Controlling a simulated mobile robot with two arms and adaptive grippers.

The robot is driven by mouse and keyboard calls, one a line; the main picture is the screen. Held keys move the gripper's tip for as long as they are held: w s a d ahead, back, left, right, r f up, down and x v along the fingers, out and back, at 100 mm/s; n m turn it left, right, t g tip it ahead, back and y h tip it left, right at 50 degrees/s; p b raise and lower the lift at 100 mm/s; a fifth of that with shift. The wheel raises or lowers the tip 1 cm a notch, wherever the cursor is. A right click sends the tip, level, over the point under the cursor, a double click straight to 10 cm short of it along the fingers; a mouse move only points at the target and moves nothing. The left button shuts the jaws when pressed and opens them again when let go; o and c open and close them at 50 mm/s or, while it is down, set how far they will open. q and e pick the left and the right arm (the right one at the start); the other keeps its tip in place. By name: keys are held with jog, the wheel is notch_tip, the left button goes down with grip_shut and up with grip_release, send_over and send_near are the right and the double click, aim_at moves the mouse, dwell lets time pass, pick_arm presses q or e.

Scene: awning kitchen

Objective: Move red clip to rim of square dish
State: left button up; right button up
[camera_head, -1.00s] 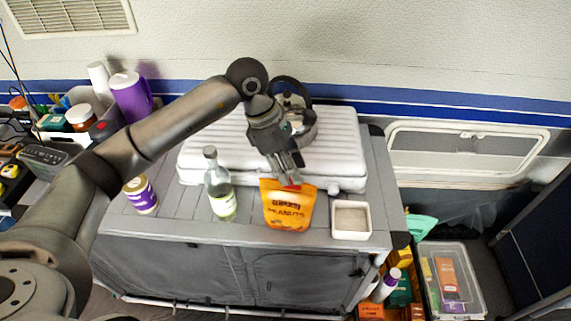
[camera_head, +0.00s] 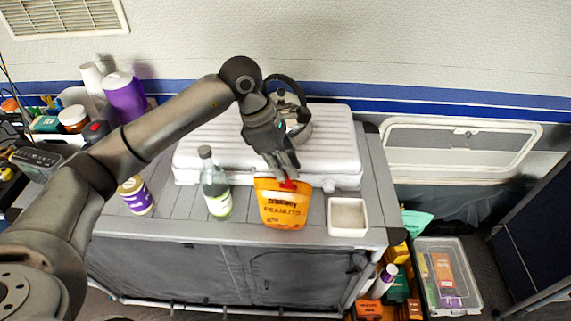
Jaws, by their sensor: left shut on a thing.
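The red clip (camera_head: 288,184) sits at the top edge of the orange peanuts bag (camera_head: 284,207), which stands near the front of the grey counter. My left gripper (camera_head: 286,174) reaches down from above and is shut on the red clip, with its fingers partly hiding it. I cannot tell whether the clip still grips the bag. The square dish (camera_head: 364,217), white and shallow, stands right of the bag on the counter, with a small gap between them. It looks empty. My right gripper is not in view.
A clear bottle (camera_head: 216,186) stands left of the bag, and a purple-labelled jar (camera_head: 136,196) further left. A white ribbed case (camera_head: 335,150) lies behind. The counter's front edge is close to bag and dish. A clear bin (camera_head: 447,280) is on the floor at right.

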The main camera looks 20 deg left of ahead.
pick_arm(q)
jog(key=shift+r+p, duration=1.05)
jog(key=shift+r, duration=1.4)
